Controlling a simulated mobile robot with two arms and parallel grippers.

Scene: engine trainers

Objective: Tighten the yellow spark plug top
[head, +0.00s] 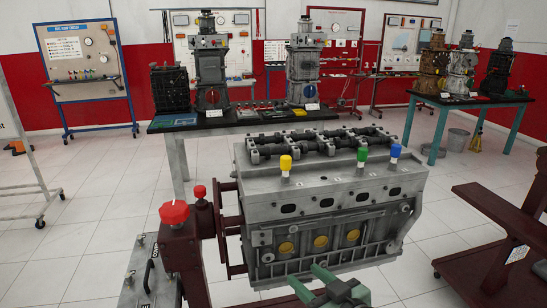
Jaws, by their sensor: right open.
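The yellow spark plug top (286,162) stands upright on the near upper edge of the grey engine block (325,196), left of centre. A green spark plug top (362,155) and a blue one (395,151) stand farther right along the same edge. My right gripper (305,274) is green and shows at the bottom edge, in front of the engine's lower side. It is open and empty, well below and apart from the yellow top. My left gripper is not in view. How far the yellow top is screwed in cannot be told.
A dark red stand with red knobs (174,212) is left of the engine. A dark red frame (490,235) stands at the right. Tables with engines (303,62) and display boards are behind. White tiled floor (85,245) is open at the left.

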